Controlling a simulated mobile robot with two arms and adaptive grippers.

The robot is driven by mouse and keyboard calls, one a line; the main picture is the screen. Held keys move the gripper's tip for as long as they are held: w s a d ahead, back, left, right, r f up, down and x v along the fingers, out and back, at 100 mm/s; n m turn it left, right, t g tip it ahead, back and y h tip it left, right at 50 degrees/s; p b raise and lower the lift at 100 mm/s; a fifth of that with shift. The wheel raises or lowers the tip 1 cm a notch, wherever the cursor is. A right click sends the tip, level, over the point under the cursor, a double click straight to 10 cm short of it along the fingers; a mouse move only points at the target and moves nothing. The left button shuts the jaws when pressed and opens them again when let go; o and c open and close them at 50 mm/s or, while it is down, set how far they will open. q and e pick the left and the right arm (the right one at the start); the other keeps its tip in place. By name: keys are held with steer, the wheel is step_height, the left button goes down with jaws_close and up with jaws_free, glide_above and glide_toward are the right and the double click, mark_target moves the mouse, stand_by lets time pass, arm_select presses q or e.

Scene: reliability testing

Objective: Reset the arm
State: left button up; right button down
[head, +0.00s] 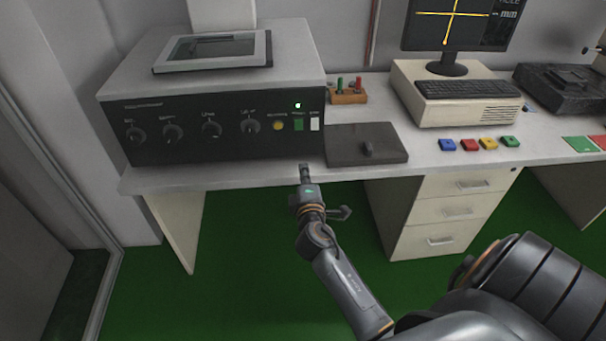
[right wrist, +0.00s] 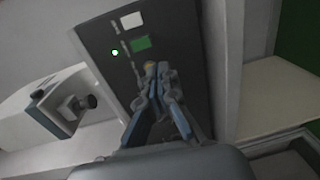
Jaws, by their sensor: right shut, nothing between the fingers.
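My right arm (head: 345,285) reaches in from the lower right of the head view. Its gripper (head: 304,172) is at the table's front edge, just below the lower right of the black control panel (head: 190,140). In the right wrist view, the right gripper (right wrist: 155,72) is shut with nothing between its fingers. The fingers point toward the panel (right wrist: 185,60), with the green button (right wrist: 140,43), white button (right wrist: 132,20) and lit green lamp (right wrist: 115,53) just beyond the tips. I cannot tell whether the fingertips touch the panel. My left gripper is not in view.
A wooden block with colored pegs (head: 348,92), a monitor (head: 454,22), a keyboard (head: 469,89) and colored buttons (head: 470,145) stand further right. Drawers (head: 446,212) are below the table (head: 440,158).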

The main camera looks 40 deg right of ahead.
steer(key=s+a+f+m+g+y, duration=0.1)
steer(key=s+a+f+g+y, duration=0.2)
steer(key=f, duration=0.8)
steer(key=s+a+f+m+g+y, duration=0.1)
steer(key=s+a+f, duration=0.2)
steer(key=s+f, duration=0.55)
steer(key=s+a+f+m+g+y, duration=0.15)
steer(key=a+f, duration=0.25)
steer(key=f, duration=1)
steer(key=s+a+f+m+g+y, duration=0.1)
steer(key=s+f+m+g, duration=0.1)
steer(key=s+f, duration=0.4)
steer(key=s+a+f+m+g+y, duration=0.1)
steer(key=s+f, duration=0.4)
steer(key=s, duration=1.1)
steer(key=s+a+f+m+g+y, duration=0.1)
steer(key=s+f+m+g, duration=0.2)
steer(key=s, duration=0.9)
step_height(320, 180, down, 4)
steer(key=shift+r+g, duration=0.2)
steer(key=shift+g, duration=0.95)
steer(key=shift+a, duration=0.15)
